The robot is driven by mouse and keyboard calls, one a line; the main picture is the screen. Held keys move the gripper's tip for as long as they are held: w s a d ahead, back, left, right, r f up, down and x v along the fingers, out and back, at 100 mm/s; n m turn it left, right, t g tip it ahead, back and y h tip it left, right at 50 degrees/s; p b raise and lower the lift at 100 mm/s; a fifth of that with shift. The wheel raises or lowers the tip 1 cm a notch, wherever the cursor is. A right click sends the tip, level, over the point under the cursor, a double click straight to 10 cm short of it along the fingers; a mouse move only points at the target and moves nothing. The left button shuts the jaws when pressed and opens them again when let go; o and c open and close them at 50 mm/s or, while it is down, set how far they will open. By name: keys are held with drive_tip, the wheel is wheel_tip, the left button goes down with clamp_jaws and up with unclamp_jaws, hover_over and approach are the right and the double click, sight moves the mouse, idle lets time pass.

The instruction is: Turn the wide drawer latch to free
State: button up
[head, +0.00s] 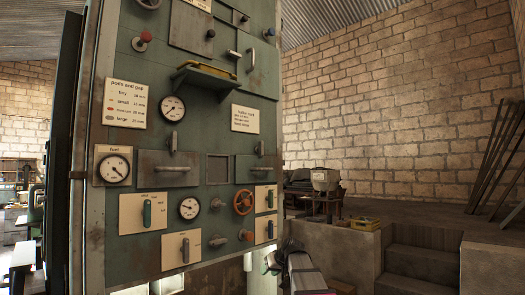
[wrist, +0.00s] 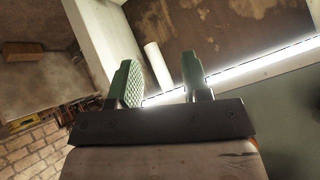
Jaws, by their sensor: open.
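A wide grey drawer front (head: 150,178) with a horizontal bar handle is set in the left-middle of the green panel in the head view. A short upright grey lever (head: 172,145) stands just above that handle and looks like its latch. A similar small lever (head: 260,148) sits above a green drawer front with a bar handle (head: 262,169) at the right. My gripper (wrist: 161,62) is open with nothing between its green fingers. In the head view it is low and right of the panel, apart from both levers. No latch shows in the wrist view.
The green panel (head: 225,120) carries gauges, several switch plates, knobs and an orange handwheel (head: 243,202). A yellow-handled ledge (head: 206,82) juts out near the top. Concrete steps (head: 420,262) and a raised floor lie to the right.

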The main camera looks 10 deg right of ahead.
sight(263, 148)
drive_tip(key=w+d+r+n+t+y, duration=0.1)
drive_tip(key=w+d+r+t, duration=0.15)
drive_tip(key=r, duration=1.15)
drive_tip(key=w+d+r+n+t+y, duration=0.1)
drive_tip(key=w+r+t+y, duration=0.15)
drive_tip(key=r, duration=1.15)
drive_tip(key=s+d+r+n+t+y, duration=0.1)
drive_tip(key=s+r+n+t+y, duration=0.15)
drive_tip(key=r, duration=2.15)
drive_tip(key=shift+g+h, duration=0.25)
drive_tip(key=shift+h, duration=0.05)
drive_tip(key=x, duration=1)
drive_tip(key=shift+f, duration=0.15)
clamp_jaws()
